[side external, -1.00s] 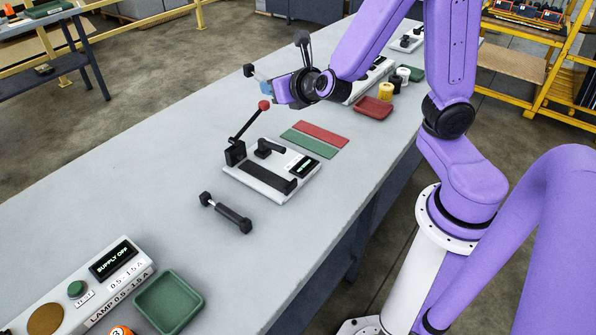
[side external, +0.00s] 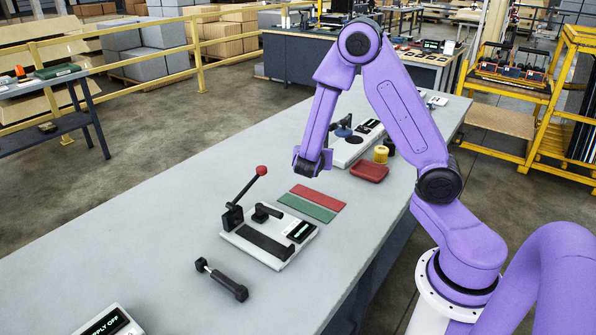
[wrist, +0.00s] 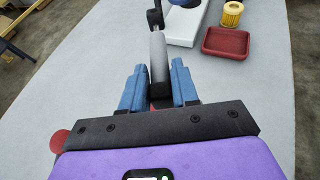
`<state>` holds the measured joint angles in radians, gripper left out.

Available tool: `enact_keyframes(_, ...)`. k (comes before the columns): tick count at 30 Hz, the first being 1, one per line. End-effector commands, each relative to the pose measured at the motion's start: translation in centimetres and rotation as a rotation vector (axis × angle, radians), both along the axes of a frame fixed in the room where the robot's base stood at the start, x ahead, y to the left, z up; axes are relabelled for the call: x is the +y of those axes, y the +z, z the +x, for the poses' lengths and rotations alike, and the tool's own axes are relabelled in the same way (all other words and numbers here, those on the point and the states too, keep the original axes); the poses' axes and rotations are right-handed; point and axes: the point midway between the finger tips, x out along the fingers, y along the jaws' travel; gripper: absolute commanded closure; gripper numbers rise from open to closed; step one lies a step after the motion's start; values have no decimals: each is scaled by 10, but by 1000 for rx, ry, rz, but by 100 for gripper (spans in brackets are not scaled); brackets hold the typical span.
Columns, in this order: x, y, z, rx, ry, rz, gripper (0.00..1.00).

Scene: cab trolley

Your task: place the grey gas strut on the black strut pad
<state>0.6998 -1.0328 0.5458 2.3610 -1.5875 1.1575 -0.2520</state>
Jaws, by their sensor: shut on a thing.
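In the wrist view my gripper (wrist: 159,88) has its two blue fingers closed on the grey gas strut (wrist: 159,58). The strut's grey body lies between the fingers and reaches away from them to a black end fitting. In the side view my gripper (side external: 311,166) hangs above the table behind the fixture; the strut and fingertips are hidden there. The black strut pad (side external: 264,241) is a dark strip on the white fixture, nearer the camera than my gripper, with nothing on it.
A red-knobbed lever (side external: 248,190) stands up at the fixture's back left. A dark strut (side external: 222,279) lies on the table at front left. Red (side external: 318,197) and green (side external: 307,208) strips lie behind the fixture. A red tray (side external: 369,172) and yellow cylinder (side external: 381,154) stand farther back.

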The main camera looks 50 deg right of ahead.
Motion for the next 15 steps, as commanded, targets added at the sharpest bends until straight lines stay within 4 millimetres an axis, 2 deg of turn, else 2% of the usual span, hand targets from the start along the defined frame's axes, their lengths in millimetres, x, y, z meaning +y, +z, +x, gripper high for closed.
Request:
enact_keyframes(5, -12, -7, 0, -2, -59, -9, 100)
enact_keyframes(8, -19, -14, 12, -2, -65, -8, 100)
enact_keyframes(15, -37, -35, 55, -3, -62, -8, 100)
